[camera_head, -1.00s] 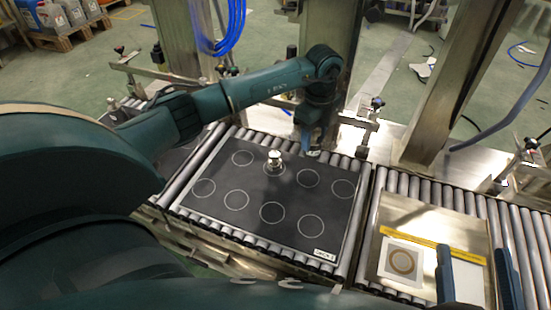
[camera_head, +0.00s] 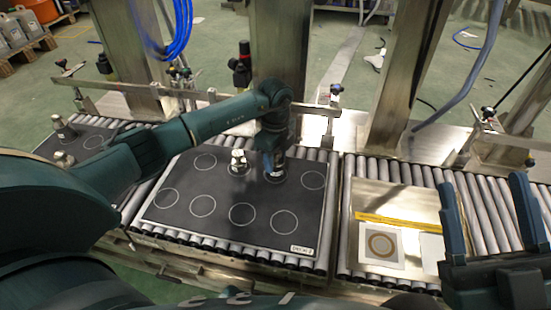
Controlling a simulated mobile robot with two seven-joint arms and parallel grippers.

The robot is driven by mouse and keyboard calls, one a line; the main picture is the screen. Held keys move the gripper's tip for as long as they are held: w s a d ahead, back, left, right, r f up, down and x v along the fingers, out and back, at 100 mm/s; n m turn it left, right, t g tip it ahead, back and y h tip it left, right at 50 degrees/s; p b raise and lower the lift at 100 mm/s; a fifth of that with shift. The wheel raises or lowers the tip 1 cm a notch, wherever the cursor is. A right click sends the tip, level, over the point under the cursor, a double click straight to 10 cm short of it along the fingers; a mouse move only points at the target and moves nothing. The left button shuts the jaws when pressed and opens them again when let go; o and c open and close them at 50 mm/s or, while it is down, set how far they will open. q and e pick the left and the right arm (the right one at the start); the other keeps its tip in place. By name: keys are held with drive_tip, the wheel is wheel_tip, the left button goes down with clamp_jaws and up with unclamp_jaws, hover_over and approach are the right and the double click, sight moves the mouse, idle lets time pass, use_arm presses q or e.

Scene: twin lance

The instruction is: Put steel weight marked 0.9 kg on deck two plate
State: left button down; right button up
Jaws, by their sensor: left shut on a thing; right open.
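The dark deck plate (camera_head: 225,222) lies on the rollers in the middle, printed with white circles and a small label I cannot read surely. A steel weight (camera_head: 238,164) stands upright in one back-row circle. My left gripper (camera_head: 274,168) points down just right of that weight, at the neighbouring back-row circle. It is shut on a small steel weight (camera_head: 275,178), mostly hidden by the fingers; its mark is unreadable, and I cannot tell if it touches the plate. My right gripper (camera_head: 485,195) is open and empty at the lower right.
Another dark plate (camera_head: 88,134) at the left bears steel weights (camera_head: 63,130), partly behind my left arm. A metal plate (camera_head: 385,200) on the right has a yellow strip and a card with a brown ring (camera_head: 381,245). Steel posts (camera_head: 395,90) stand behind the rollers.

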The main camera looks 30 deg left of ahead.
use_arm(q)
drive_tip(key=shift+w, duration=0.1)
drive_tip(key=c, duration=0.7)
unclamp_jaws()
drive_tip(key=shift+c, duration=0.2)
drive_tip(key=shift+r, duration=0.15)
wheel_tip(320, 180, up, 11)
drive_tip(key=p, duration=0.5)
drive_tip(key=shift+r, duration=0.45)
use_arm(e)
drive_tip(key=f+m+g+h, duration=0.1)
drive_tip(key=f+m+h, duration=0.1)
drive_tip(key=s+f+m+g+h, duration=0.1)
drive_tip(key=f+h, duration=0.1)
drive_tip(key=f, duration=0.1)
drive_tip(key=shift+a+m, duration=0.15)
drive_tip(key=shift+m, duration=0.25)
drive_tip(key=shift+s, duration=0.1)
